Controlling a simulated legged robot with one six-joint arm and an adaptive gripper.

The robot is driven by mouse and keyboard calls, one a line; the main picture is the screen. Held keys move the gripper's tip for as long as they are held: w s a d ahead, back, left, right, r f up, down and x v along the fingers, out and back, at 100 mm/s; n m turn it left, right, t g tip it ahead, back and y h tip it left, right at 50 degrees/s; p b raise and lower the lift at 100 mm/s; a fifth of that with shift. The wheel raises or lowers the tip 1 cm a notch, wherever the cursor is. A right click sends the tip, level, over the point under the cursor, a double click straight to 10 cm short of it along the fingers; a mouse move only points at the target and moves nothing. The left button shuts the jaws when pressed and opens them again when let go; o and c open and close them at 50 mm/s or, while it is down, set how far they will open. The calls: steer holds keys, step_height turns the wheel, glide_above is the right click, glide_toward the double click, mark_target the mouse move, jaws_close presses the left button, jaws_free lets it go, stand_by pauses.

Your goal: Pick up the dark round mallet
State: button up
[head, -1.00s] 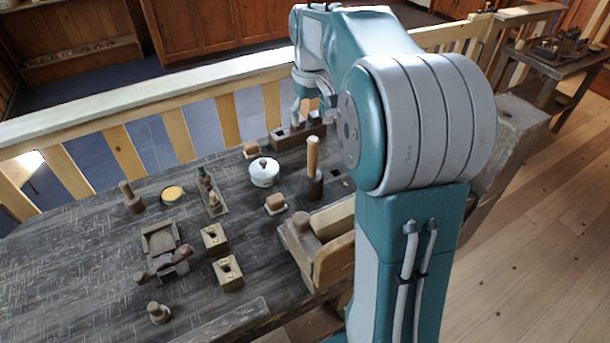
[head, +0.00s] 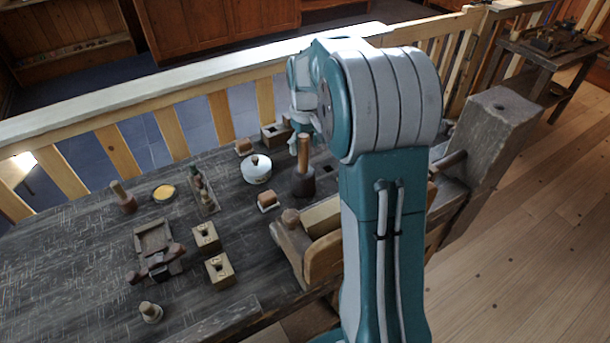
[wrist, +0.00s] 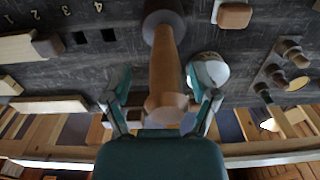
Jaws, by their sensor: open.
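The dark round mallet (head: 303,183) stands on its head on the workbench, with its wooden handle pointing up. In the wrist view its pale brown handle (wrist: 165,70) runs up between my fingers, and the dark head lies beyond it at the top edge. My gripper (wrist: 160,102) is open, with one finger on each side of the handle's end and a visible gap on both sides. In the head view my gripper (head: 294,142) is beside the handle top, partly hidden by my arm.
A wooden block (head: 268,202) and a bench vise (head: 290,235) are in front. A smaller mallet (head: 123,198), wooden blocks and a plane lie further left. A railing (head: 170,98) runs behind the bench.

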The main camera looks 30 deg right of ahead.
steer(key=shift+f, duration=0.45)
steer(key=shift+a, duration=0.35)
steer(key=shift+c, duration=0.2)
jaws_close()
steer(key=shift+d, duration=0.15)
